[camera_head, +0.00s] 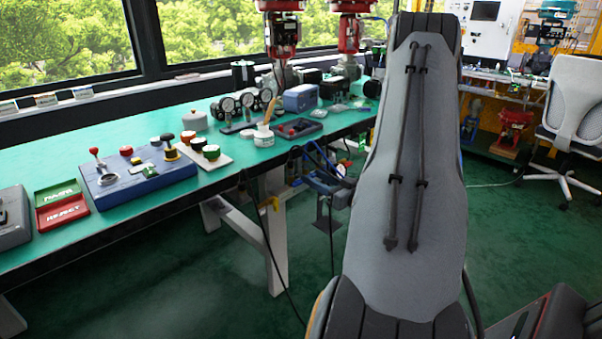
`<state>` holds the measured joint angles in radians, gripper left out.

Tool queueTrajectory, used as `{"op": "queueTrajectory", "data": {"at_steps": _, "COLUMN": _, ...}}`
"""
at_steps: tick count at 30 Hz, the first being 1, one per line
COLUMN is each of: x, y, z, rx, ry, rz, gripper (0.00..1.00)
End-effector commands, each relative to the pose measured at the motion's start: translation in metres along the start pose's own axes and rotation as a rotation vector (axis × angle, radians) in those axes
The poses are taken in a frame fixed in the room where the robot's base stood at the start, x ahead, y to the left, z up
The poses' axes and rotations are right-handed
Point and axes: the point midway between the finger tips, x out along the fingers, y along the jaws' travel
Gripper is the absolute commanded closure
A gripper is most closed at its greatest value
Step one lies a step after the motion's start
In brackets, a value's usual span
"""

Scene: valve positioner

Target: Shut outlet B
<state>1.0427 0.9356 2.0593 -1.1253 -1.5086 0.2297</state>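A blue box (118,190) stands on the green bench. On its top are a small lever with a red ball knob (95,152), a red knob (126,151) and a black knob with a yellow base (169,147). A pale label plate lies between them, too small to read. I cannot tell which part is outlet B, or whether it is open or shut. My grey arm link fills the right middle of the view. My gripper is out of view, so its place relative to the box does not show.
The green bench (45,148) runs along the windows. A chair (575,105) stands far right.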

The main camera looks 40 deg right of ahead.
Motion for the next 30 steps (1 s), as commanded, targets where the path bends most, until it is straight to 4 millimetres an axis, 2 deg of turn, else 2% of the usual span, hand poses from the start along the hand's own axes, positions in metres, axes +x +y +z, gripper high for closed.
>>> {"op": "queueTrajectory", "data": {"at_steps": 6, "x": 0.034, "y": 0.001, "z": 0.000, "rx": -0.002, "ry": 0.000, "rz": 0.001, "gripper": 0.61}}
{"op": "queueTrajectory", "data": {"at_steps": 10, "x": 0.049, "y": 0.001, "z": 0.001, "rx": -0.002, "ry": -0.001, "rz": 0.001, "gripper": 0.61}}
{"op": "queueTrajectory", "data": {"at_steps": 15, "x": 0.058, "y": 0.000, "z": 0.000, "rx": -0.002, "ry": -0.001, "rz": 0.002, "gripper": 0.61}}
{"op": "queueTrajectory", "data": {"at_steps": 22, "x": 0.059, "y": 0.000, "z": 0.000, "rx": -0.001, "ry": -0.001, "rz": 0.000, "gripper": 0.61}}
{"op": "queueTrajectory", "data": {"at_steps": 23, "x": 0.059, "y": 0.000, "z": 0.000, "rx": -0.001, "ry": -0.001, "rz": 0.000, "gripper": 0.64}}
{"op": "queueTrajectory", "data": {"at_steps": 27, "x": 0.059, "y": 0.000, "z": 0.000, "rx": -0.001, "ry": -0.001, "rz": 0.001, "gripper": 0.88}}
{"op": "queueTrajectory", "data": {"at_steps": 28, "x": 0.059, "y": 0.000, "z": 0.000, "rx": -0.001, "ry": -0.001, "rz": 0.001, "gripper": 0.91}}
{"op": "queueTrajectory", "data": {"at_steps": 30, "x": 0.059, "y": 0.000, "z": 0.000, "rx": -0.004, "ry": -0.001, "rz": 0.001, "gripper": 0.91}}
